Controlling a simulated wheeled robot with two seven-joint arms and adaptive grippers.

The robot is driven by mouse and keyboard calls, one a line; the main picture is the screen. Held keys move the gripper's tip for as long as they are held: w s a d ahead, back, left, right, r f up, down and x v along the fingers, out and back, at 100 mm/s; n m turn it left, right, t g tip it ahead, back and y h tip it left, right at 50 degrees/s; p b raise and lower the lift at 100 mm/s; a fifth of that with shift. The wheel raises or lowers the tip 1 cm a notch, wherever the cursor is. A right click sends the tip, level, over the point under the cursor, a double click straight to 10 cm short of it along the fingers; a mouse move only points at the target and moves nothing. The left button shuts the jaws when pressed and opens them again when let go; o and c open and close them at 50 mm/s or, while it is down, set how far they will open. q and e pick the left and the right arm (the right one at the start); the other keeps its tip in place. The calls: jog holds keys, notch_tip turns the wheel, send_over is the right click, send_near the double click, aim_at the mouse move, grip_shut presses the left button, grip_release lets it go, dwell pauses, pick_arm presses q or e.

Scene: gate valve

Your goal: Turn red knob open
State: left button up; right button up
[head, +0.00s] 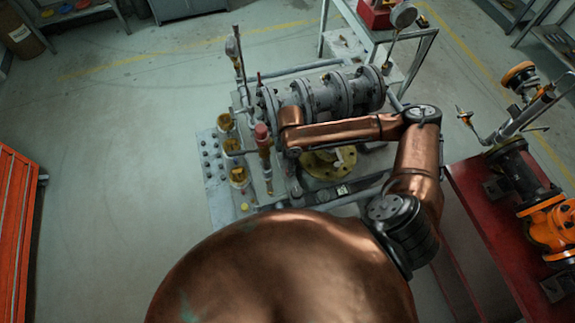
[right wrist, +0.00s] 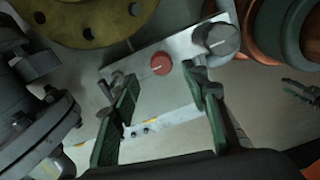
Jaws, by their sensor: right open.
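The red knob (right wrist: 161,64) is a small round knob with a pale mark on its face, on a light grey panel (right wrist: 182,52) in the right wrist view. My right gripper (right wrist: 162,86) is open, with its two green fingers spread to either side below the knob in the picture. The knob lies between and just beyond the fingertips, and nothing is between the fingers. I cannot tell its exact distance from them. In the head view my right arm reaches left across the grey valve assembly (head: 340,93), and its gripper is hidden there. My left gripper is not in view.
A larger grey knob (right wrist: 221,38) sits on the same panel, close to the right finger. A yellow flange (right wrist: 95,18) and a grey bolted flange (right wrist: 45,140) crowd the left. In the head view, a red bench (head: 470,205) with orange valves stands right; floor at left is free.

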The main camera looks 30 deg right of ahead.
notch_tip(320, 180, down, 5)
jog(key=shift+a+f, duration=0.1)
jog(key=shift+f, duration=0.4)
jog(key=shift+s, duration=0.1)
jog(key=c, duration=0.8)
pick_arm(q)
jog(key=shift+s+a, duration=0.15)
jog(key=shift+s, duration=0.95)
pick_arm(e)
grip_shut()
